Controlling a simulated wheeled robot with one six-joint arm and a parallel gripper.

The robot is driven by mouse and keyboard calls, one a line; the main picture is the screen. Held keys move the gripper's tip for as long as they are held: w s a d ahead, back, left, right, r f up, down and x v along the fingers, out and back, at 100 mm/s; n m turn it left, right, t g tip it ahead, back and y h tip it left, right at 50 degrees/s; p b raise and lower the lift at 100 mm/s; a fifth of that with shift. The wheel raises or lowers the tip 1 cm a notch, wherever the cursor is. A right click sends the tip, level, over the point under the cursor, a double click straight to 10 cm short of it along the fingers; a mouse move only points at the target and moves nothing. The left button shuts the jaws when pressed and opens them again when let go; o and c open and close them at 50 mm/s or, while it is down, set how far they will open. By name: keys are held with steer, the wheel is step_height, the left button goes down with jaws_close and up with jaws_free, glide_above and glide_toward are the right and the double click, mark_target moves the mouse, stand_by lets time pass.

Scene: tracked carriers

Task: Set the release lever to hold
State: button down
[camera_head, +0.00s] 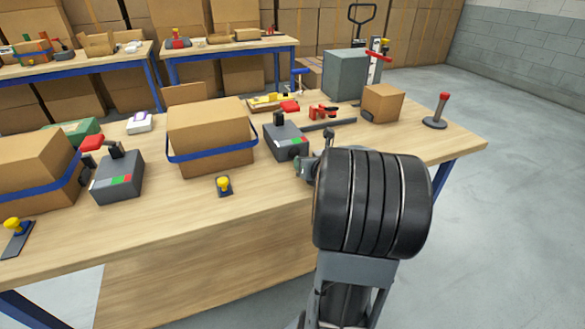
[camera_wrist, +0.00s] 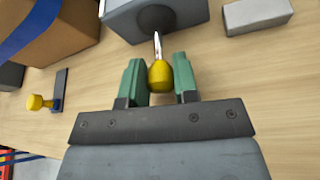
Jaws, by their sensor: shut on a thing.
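The release lever has a yellow knob (camera_wrist: 160,78) on a thin metal shaft, which comes out of a dark round pivot on a grey box (camera_wrist: 118,20). In the wrist view my gripper (camera_wrist: 158,65) has its green fingers on either side of the knob, shut on it. My gripper (camera_head: 318,160) is at the right side of that box. The lever itself is hidden there, mostly behind my arm.
A carton with a blue band (camera_head: 210,133) stands left of the box. A small yellow-knobbed piece (camera_head: 224,186) is at the table's front. A second grey box (camera_head: 117,178) stands further left. A red-knobbed stick (camera_head: 437,112) stands at the right end, with free tabletop near it.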

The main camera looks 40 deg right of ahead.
steer(key=shift+h, duration=0.3)
steer(key=c, duration=0.9)
jaws_free()
steer(key=shift+p+v, duration=2.1)
steer(key=shift+v, duration=4.8)
